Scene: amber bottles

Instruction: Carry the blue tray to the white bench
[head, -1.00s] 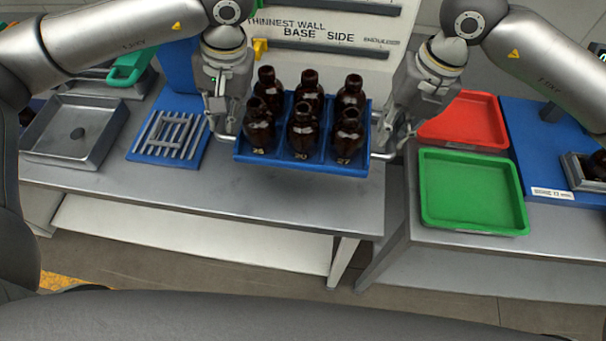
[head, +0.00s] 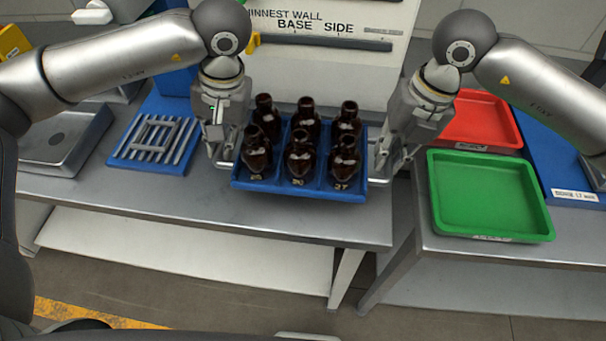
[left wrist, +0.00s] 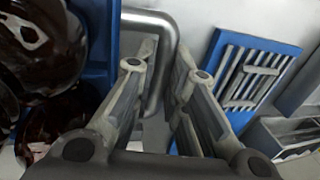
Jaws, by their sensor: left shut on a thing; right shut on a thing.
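The blue tray (head: 300,188) holds several dark amber bottles (head: 299,155) standing upright in its compartments. It is over the front part of a grey metal bench; I cannot tell whether it touches the top. My left gripper (head: 222,158) is shut on the metal handle at the tray's left end. In the left wrist view the fingers (left wrist: 158,110) are around that handle (left wrist: 150,22), beside the bottles (left wrist: 40,60). My right gripper (head: 384,160) is at the tray's right end, shut on the other handle. I cannot make out which surface is the white bench.
A blue board with a metal rack (head: 155,138) lies left of the tray. A green tray (head: 490,232) and a red tray (head: 480,122) are on another bench at the right, across a gap. An upright white panel (head: 330,75) stands behind.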

